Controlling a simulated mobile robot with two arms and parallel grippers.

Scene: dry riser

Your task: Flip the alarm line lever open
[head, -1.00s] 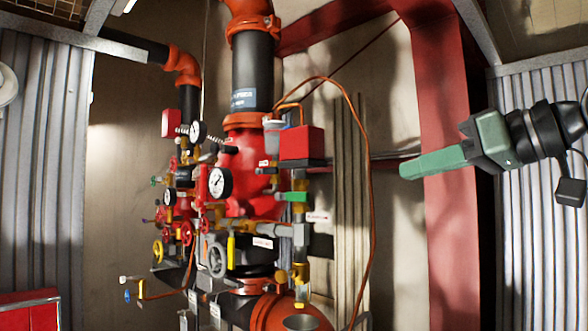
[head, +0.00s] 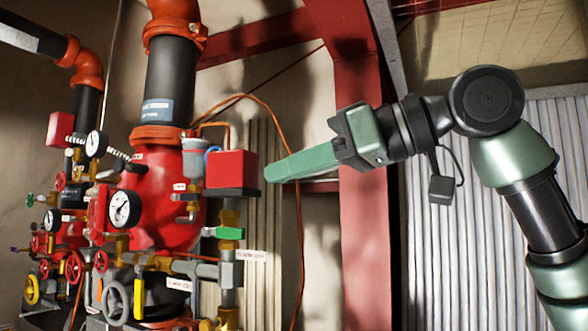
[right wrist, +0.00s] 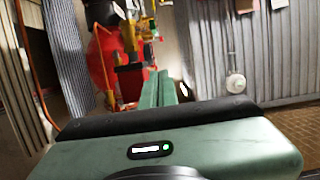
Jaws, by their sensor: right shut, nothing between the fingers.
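A green lever handle (head: 228,233) sits on a brass vertical pipe below the red box, beside a small white label (head: 251,255). A yellow lever handle (head: 139,299) hangs lower left, near another white label (head: 180,284). The label text is too blurred to tell surely which lever is the alarm line's. My right gripper (head: 268,175) is shut and empty, its green fingers pointing left, with the tips just right of the red box and above the green lever. In the right wrist view the fingers (right wrist: 161,88) lie together. My left gripper is out of view.
The red box (head: 232,170) and a thin copper tube (head: 298,230) are close to my fingertips. Gauges (head: 124,209) and handwheels (head: 115,302) crowd the left. A red steel column (head: 362,240) stands behind my right arm. Space right of the green lever looks fairly open.

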